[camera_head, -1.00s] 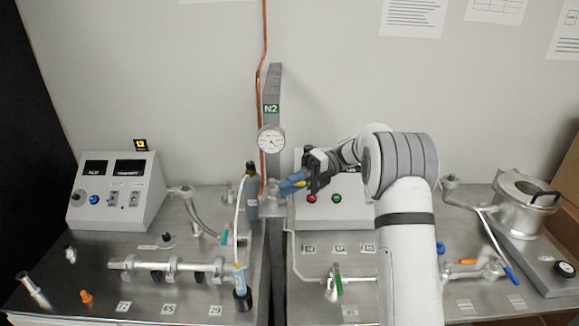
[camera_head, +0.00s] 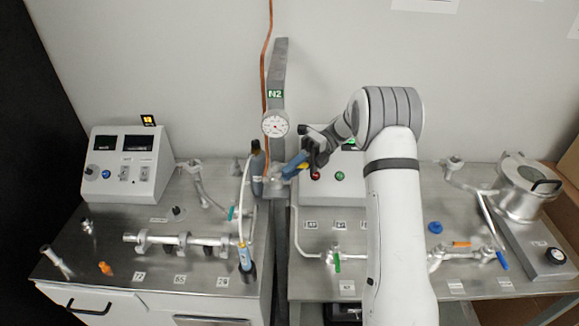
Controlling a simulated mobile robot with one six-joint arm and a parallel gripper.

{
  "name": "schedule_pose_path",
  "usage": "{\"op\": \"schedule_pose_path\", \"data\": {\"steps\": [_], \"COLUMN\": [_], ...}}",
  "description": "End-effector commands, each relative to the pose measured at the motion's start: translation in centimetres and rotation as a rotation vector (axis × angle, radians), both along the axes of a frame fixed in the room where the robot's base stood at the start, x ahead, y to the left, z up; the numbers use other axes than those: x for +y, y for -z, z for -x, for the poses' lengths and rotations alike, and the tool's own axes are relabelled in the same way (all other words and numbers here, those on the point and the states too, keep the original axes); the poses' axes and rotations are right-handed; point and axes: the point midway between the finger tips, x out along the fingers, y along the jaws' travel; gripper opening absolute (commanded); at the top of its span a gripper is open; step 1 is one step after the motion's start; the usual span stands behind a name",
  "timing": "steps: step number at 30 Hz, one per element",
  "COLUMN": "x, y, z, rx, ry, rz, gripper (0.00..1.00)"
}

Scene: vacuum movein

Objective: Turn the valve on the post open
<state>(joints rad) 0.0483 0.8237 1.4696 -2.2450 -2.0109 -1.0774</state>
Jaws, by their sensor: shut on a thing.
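The grey post (camera_head: 279,75) stands between the two benches, with a green N2 label and a round white gauge (camera_head: 275,124) on it. Below the gauge is the valve body (camera_head: 273,181), a small metal block on the post. The valve's blue handle (camera_head: 293,166) sticks out from it to the right and slightly up. My gripper (camera_head: 305,162) is shut on the handle, coming from the right. A small yellow part shows at the fingers. The jaws hide the handle's outer end.
A copper pipe (camera_head: 267,60) runs down beside the post. A dark grey cylinder (camera_head: 257,167) with a white hose stands just left of the valve. A control box with red and green buttons (camera_head: 339,176) sits behind my gripper. The left bench carries a display box (camera_head: 125,160) and a manifold (camera_head: 180,240).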

Motion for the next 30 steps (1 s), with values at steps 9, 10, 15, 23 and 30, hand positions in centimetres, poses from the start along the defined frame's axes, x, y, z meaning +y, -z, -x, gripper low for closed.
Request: {"op": "schedule_pose_path", "data": {"steps": [9, 10, 15, 23, 30], "x": [-0.3, -0.3, -0.4, -0.5, -2.1], "y": [0.1, 0.1, 0.0, 0.0, -1.3], "z": [-0.1, -0.1, -0.2, -0.2, -3.7], "rx": [-0.001, -0.001, -0.001, -0.003, -0.171], "ry": [0.01, 0.01, 0.01, 0.013, 0.227], "rz": [0.001, 0.001, 0.001, 0.001, 0.044], "gripper": [0.27, 0.3, 0.35, 0.35, 0.35]}}
